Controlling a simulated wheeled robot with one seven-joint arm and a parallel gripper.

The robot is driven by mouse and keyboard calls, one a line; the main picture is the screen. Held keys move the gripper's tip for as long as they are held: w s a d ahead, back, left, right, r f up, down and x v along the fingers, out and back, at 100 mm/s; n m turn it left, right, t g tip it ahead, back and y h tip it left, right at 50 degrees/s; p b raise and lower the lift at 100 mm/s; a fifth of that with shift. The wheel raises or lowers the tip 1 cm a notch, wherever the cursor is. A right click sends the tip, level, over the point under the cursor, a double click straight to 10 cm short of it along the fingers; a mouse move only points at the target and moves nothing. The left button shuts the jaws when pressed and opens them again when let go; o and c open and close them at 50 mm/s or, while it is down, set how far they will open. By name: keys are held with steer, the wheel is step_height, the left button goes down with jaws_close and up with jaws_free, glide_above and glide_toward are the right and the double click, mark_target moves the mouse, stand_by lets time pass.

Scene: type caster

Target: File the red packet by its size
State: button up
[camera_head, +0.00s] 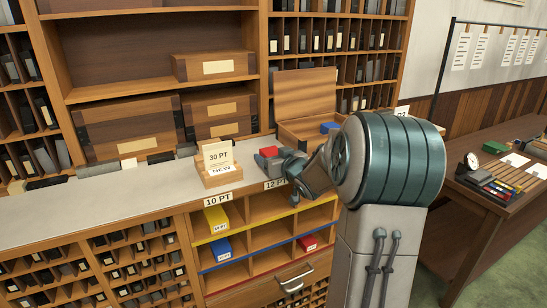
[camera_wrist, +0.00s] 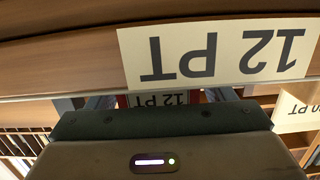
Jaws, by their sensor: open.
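A red packet (camera_head: 268,152) is at the counter top's front, above the 12 PT label. Its label, also reading 12 PT, shows upside down in the wrist view (camera_wrist: 160,98). My gripper (camera_head: 266,161) is open, with its fingers around the packet; I cannot tell if they touch it. The cubby unit (camera_head: 262,230) below the counter has rows edged in yellow, blue and red. The column label 12 PT (camera_head: 275,184) stands beside 10 PT (camera_head: 217,199). My arm hides the right column's top and its label.
A card holder (camera_head: 217,167) marked 30 PT stands left of my gripper. An open wooden box (camera_head: 303,126) is behind.

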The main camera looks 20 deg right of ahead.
steer(key=shift+w+r, duration=0.1)
jaws_close()
